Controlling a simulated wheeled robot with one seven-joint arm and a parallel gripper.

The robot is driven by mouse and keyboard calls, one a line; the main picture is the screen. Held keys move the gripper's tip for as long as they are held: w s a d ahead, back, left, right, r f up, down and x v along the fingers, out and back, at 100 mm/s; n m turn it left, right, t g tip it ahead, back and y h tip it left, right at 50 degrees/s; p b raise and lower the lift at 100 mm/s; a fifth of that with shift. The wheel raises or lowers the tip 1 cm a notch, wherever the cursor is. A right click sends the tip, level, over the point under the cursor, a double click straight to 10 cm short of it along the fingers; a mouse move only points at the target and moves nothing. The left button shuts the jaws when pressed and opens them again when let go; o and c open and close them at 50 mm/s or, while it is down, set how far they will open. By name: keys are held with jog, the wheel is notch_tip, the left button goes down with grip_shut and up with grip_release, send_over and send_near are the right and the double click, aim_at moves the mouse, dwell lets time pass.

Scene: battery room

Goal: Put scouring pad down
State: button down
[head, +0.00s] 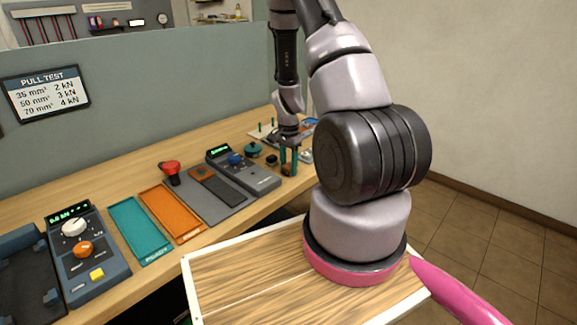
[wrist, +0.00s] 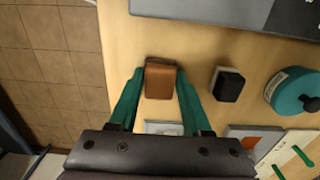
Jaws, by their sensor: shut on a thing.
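The scouring pad is a small brown block (wrist: 160,80), held upright between the teal fingers of my gripper (wrist: 159,72) in the wrist view. The fingers touch it on its left and right sides. In the head view my gripper (head: 289,161) is over the far right part of the wooden bench, with the brown pad (head: 287,170) low between its fingers, close to the bench top. I cannot tell whether the pad's underside touches the wood.
A small black block (wrist: 228,84) and a teal round pot with a black knob (wrist: 291,92) stand right of the pad. A grey meter (head: 243,172) is nearby. Teal (head: 140,229) and orange (head: 172,212) trays lie further left. The bench edge is close left in the wrist view.

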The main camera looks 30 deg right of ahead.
jog(key=shift+f, duration=0.25)
jog(key=shift+c, duration=1.8)
grip_release()
jog(key=shift+s+f, duration=0.1)
jog(key=shift+f, duration=0.05)
jog(key=shift+s, duration=0.15)
notch_tip(320, 180, up, 13)
notch_tip(320, 180, up, 20)
jog(key=n+t+y, duration=0.2)
jog(key=n+t, duration=0.1)
jog(key=n, duration=0.1)
send_over(288, 165)
jog(key=s+a, duration=0.5)
jog(key=a, duration=0.3)
jog(key=s+a+r+n+t, duration=0.2)
jog(key=s+r+n, duration=0.1)
jog(key=s+r, duration=0.2)
jog(key=s+a+r+n+t, duration=0.2)
jog(key=s+r, duration=0.4)
jog(key=s, duration=0.3)
jog(key=shift+s+a+r+n, duration=0.2)
jog(key=shift+s+a+n, duration=0.2)
jog(key=shift+a, duration=0.15)
